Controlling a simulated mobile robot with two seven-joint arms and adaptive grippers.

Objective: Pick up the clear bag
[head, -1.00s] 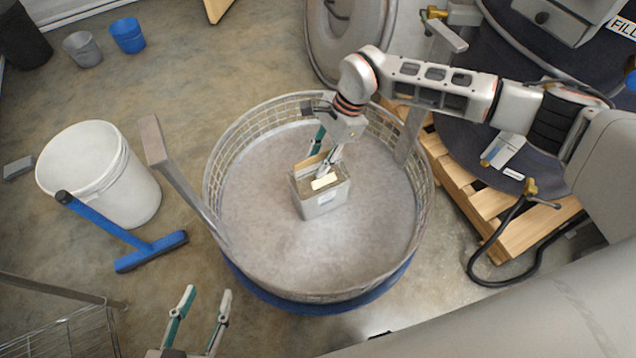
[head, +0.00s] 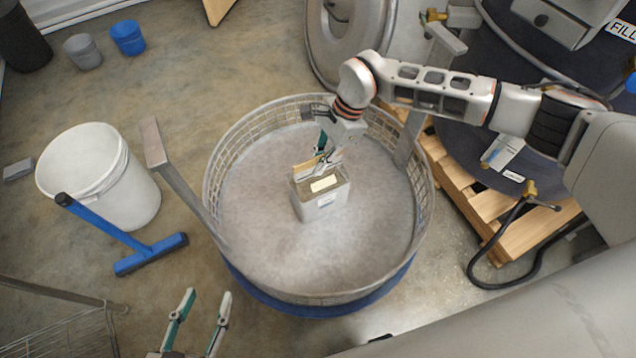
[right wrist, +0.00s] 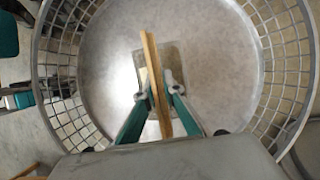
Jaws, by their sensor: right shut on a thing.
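The clear bag (head: 322,206) looks like a boxy, see-through grey pack with a pale label and a tan top edge. It stands in the round mesh-walled hopper basket (head: 260,240). My right gripper (head: 314,168) reaches down to its back top edge and is shut on it. In the right wrist view, the gripper's fingertips (right wrist: 160,92) are on both sides of a tan strip at the top of the clear bag (right wrist: 172,58). My left gripper (head: 206,295) is open and empty, outside the basket at the lower left.
A white bucket (head: 75,165) and a blue-handled squeegee (head: 115,230) are left of the basket. A grey upright post (head: 180,185) rises at the basket's left rim. A wooden pallet (head: 500,215) and black hose (head: 475,255) lie to the right. A wire cart (head: 60,325) is at lower left.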

